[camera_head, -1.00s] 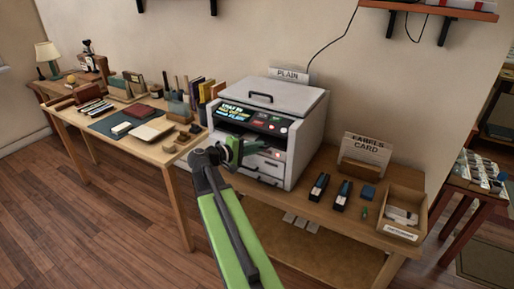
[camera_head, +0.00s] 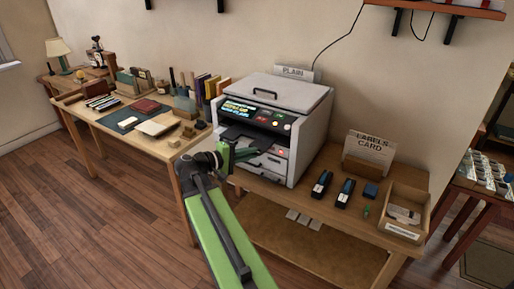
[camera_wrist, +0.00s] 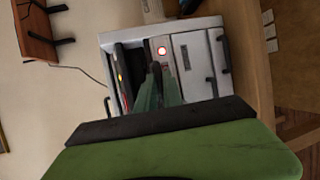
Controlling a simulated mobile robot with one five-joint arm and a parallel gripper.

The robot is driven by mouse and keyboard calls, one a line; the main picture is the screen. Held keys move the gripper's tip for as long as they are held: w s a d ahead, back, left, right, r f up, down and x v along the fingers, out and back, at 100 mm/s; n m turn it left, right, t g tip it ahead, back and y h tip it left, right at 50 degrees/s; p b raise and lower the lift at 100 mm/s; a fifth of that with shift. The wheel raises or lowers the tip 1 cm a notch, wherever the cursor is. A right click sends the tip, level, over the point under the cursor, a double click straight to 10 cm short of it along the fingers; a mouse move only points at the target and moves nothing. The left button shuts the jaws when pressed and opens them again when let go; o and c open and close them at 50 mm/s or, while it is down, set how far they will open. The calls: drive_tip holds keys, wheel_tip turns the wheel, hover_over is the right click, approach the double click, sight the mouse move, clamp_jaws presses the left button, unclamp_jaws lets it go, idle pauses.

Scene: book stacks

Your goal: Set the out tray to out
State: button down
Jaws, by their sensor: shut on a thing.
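A white printer (camera_head: 270,130) with a lit display stands on the wooden table. A dark out tray (camera_head: 238,136) sticks out of the slot below its control panel, toward my gripper. My gripper (camera_head: 241,153) is at the printer's front left, at the tray's outer end. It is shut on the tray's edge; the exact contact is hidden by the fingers. In the wrist view the printer (camera_wrist: 194,62) appears turned sideways, with my fingers (camera_wrist: 160,78) in front of its dark slot, beside a lit red button (camera_wrist: 161,50).
Paper drawers (camera_head: 268,164) lie below the slot. Two dark staplers (camera_head: 332,188), a card holder (camera_head: 368,154) and a wooden box (camera_head: 406,214) stand to the right. A desk (camera_head: 156,143) with books and blocks is on the left. The floor in front is clear.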

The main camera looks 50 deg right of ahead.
drive_tip(key=shift+w+a, duration=0.1)
drive_tip(key=shift+a, duration=0.45)
drive_tip(key=c, duration=1.5)
unclamp_jaws()
drive_tip(key=shift+d, duration=0.15)
drive_tip(key=p+v, duration=0.1)
drive_tip(key=v, duration=0.7)
drive_tip(key=p+v, duration=0.2)
drive_tip(key=v, duration=0.7)
drive_tip(key=shift+a+p, duration=0.3)
